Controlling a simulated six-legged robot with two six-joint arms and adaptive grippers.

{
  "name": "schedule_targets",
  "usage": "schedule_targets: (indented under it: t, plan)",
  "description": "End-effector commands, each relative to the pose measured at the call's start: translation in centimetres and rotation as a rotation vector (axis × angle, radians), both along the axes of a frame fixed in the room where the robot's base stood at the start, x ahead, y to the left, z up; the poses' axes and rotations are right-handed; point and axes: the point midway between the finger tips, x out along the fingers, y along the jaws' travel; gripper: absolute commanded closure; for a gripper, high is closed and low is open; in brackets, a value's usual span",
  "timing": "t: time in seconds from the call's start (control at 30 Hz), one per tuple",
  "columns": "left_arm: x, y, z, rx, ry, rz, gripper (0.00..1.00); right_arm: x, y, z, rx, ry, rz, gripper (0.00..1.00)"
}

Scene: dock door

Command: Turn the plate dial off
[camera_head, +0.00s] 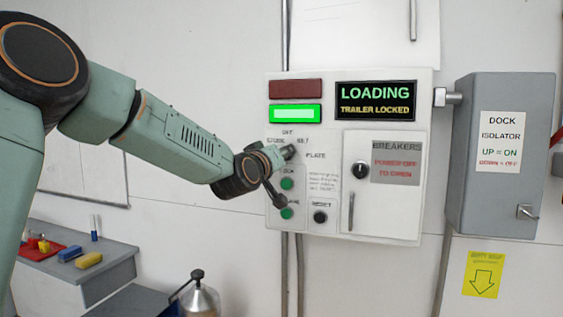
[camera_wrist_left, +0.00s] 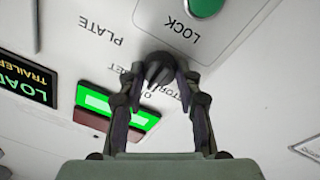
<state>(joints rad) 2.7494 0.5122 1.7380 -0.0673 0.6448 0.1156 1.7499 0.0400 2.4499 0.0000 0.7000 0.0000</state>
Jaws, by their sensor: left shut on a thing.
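The plate dial (camera_wrist_left: 158,68) is a dark round knob on the white control panel (camera_head: 428,150), under the lamps, with the word PLATE beside it. In the head view it shows only in part (camera_head: 289,152), behind my gripper. My left gripper (camera_wrist_left: 160,78) has one finger on each side of the dial and is shut on it; it also shows at the panel in the head view (camera_head: 282,160). The fingers hide part of the dial's labels, and I cannot tell which mark its pointer is at. My right gripper is in neither view.
The display (camera_head: 375,100) reads LOADING, TRAILER LOCKED. The green lamp (camera_head: 295,113) is lit, and the red lamp (camera_head: 295,88) is dark. Green buttons (camera_head: 286,184), a black RESET button (camera_head: 320,217) and a breaker knob (camera_head: 360,170) are close by. A grey isolator box (camera_head: 465,150) stands right.

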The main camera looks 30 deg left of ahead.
Motion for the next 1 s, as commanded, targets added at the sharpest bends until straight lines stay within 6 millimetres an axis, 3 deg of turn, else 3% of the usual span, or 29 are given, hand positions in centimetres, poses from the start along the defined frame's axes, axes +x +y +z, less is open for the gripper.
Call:
schedule_targets:
  t: [0.67, 0.7, 0.93, 1.0]
  plan:
    - [0.01, 0.00, 0.13, -0.057, -0.015, 0.000, 0.98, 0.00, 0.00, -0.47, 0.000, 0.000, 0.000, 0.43]
    - [0.01, 0.00, 0.13, -0.056, -0.015, 0.000, 0.64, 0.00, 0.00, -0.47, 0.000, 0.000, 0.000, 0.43]
    - [0.01, -0.02, 0.07, -0.056, -0.014, 0.000, 0.44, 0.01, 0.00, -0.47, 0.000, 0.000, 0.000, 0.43]
    - [0.01, -0.01, 0.06, -0.056, -0.014, 0.000, 0.43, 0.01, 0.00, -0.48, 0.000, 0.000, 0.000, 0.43]
